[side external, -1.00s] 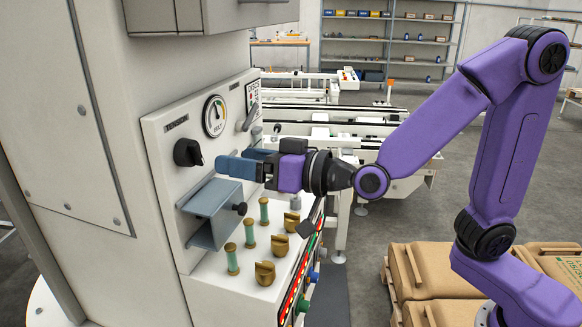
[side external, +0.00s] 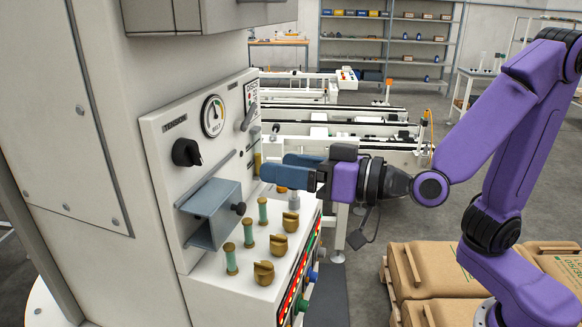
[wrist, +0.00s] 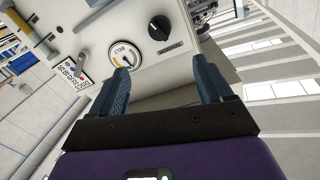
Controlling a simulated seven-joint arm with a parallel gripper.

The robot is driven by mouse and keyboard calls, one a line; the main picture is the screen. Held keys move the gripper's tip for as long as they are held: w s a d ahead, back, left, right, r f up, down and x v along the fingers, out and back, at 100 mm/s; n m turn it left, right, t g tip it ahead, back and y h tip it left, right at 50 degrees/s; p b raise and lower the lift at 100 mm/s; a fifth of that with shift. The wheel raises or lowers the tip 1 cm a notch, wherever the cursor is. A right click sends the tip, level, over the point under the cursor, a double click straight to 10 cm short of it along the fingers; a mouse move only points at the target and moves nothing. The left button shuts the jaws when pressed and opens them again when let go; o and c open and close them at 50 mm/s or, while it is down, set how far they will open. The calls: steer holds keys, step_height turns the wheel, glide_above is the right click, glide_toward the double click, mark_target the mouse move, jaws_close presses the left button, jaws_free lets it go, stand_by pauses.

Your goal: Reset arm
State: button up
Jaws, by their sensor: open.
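My gripper (side external: 287,172) is open and empty, with blue fingers, in front of the white control panel (side external: 165,130). It points left toward the panel and is apart from it. In the wrist view the two fingers of my gripper (wrist: 163,80) stand well apart with nothing between them. Beyond them are the round belt gauge (wrist: 127,54) and the black tension knob (wrist: 159,28). In the side view the gauge (side external: 213,115) and the knob (side external: 187,152) are on the panel, left of my gripper.
A grey bracket (side external: 212,212) juts from the panel below left of my gripper. Brass knobs (side external: 264,272) and green cylinders (side external: 231,258) stand on the ledge below. A conveyor (side external: 345,115) runs behind.

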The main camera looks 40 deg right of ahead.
stand_by(0.3)
steer(key=s+f+n+g, duration=0.7)
steer(key=s+f+g, duration=0.3)
steer(key=s+g, duration=0.15)
steer(key=s+d+f+n+g+h, duration=0.1)
steer(key=s+d+h, duration=0.3)
steer(key=d, duration=0.4)
steer(key=s+d+f+n+g+h, duration=0.2)
steer(key=s+d+f+g+h, duration=0.1)
steer(key=d, duration=0.5)
steer(key=shift+s+f+h, duration=0.4)
steer(key=shift+s+f, duration=0.25)
steer(key=shift+f, duration=0.15)
